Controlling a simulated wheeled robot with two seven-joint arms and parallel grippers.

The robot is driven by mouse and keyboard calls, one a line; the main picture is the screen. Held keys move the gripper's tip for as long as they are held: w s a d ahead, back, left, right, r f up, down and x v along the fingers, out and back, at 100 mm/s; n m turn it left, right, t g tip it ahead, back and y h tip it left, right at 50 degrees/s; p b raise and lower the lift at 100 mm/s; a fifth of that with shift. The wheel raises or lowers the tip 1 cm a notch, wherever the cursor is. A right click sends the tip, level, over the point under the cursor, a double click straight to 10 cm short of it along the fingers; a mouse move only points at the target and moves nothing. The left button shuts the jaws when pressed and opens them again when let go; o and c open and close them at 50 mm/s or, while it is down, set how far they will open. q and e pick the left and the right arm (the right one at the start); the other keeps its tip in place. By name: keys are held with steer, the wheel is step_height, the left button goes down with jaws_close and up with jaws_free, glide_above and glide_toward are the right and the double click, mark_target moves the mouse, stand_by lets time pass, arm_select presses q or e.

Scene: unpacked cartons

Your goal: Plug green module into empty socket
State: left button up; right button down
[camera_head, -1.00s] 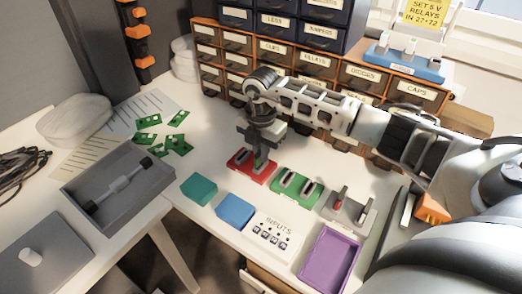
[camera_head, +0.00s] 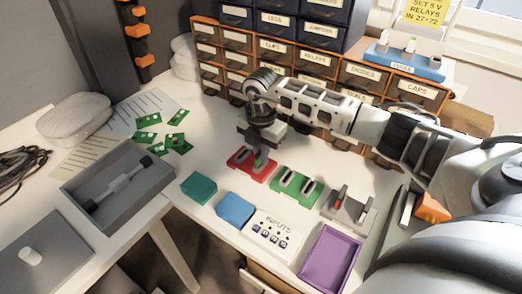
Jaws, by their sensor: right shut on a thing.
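My right gripper (camera_head: 260,150) points down over the red base (camera_head: 237,158) in the middle of the table. It is shut on a small green module (camera_head: 259,161), which stands upright at the right part of the red base. Whether the module is seated in the base or only touching it, I cannot tell. A green base (camera_head: 296,187) with dark upright parts sits just to the right. A grey base (camera_head: 348,209) with a red part stands further right. My left gripper does not show.
Teal (camera_head: 199,187) and blue (camera_head: 235,209) blocks, a white INPUTS panel (camera_head: 273,234) and a purple tray (camera_head: 329,257) line the front edge. Drawer cabinets (camera_head: 310,60) stand close behind my arm. Loose green boards (camera_head: 176,141) and a grey tray (camera_head: 75,187) lie left.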

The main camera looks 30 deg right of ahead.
steer(key=c, duration=1.5)
jaws_free()
steer(key=shift+o, duration=0.2)
step_height(320, 180, up, 16)
steer(key=shift+b, duration=0.35)
